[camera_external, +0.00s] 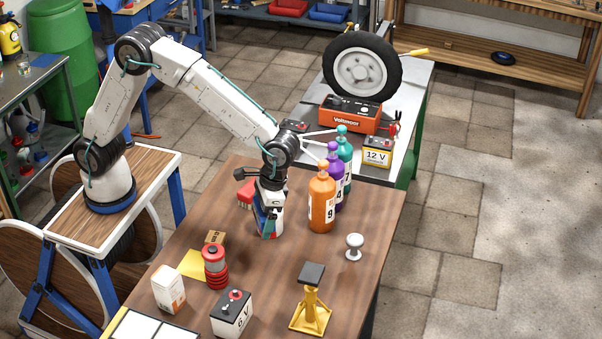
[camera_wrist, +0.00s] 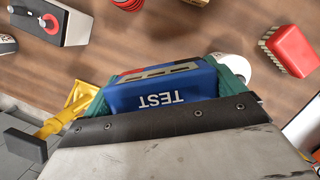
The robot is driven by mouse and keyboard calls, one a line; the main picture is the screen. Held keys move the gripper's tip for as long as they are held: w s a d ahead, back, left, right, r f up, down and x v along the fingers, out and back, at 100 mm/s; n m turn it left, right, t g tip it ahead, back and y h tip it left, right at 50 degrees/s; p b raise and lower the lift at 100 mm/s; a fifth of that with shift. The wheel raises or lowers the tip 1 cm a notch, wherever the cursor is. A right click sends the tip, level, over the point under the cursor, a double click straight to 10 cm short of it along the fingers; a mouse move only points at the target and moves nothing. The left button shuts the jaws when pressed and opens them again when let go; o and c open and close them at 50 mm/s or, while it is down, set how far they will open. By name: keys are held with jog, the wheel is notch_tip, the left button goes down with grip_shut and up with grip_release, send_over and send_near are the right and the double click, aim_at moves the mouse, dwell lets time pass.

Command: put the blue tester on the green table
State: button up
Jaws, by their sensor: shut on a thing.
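The blue tester (camera_external: 264,219) is in my gripper (camera_external: 268,227), over the brown wooden table, left of the orange bottle. In the wrist view the tester (camera_wrist: 165,88) shows its blue face with "TEST" upside down, between the teal fingers of my gripper (camera_wrist: 163,92). Whether its underside touches the wood is hard to tell. The green table (camera_external: 415,92) stands behind at the right, with a grey top and green legs. It carries a wheel, a red Voltmoor charger and a 12 V battery.
Orange (camera_external: 321,203), purple (camera_external: 335,178) and teal (camera_external: 344,153) bottles stand between my gripper and the green table.

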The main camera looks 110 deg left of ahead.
jog(key=w+a+m+y, duration=0.1)
jog(key=w+a+m, duration=0.2)
jog(key=a+m, duration=0.15)
jog(key=d+m, duration=0.1)
jog(key=m, duration=0.1)
jog(key=s+d+m+y, duration=0.1)
jog(key=m, duration=0.1)
jog(key=d+m, duration=0.1)
jog(key=m, duration=0.1)
jog(key=shift+s+f+m+y, duration=0.2)
jog(key=shift+f+m+y, duration=0.1)
jog(key=shift+f, duration=0.1)
jog(key=s+d+f+n, duration=0.2)
jog(key=s+d+n, duration=0.1)
jog(key=s+d, duration=0.1)
send_over(249, 264)
jog(key=w, duration=0.1)
jog(key=shift+n+g+h, duration=0.3)
jog(key=shift+n+h, duration=0.1)
jog(key=shift+n, duration=0.05)
notch_tip(249, 264, down, 6)
jog(key=shift+f, duration=2.25)
jog(key=shift+f, duration=0.2)
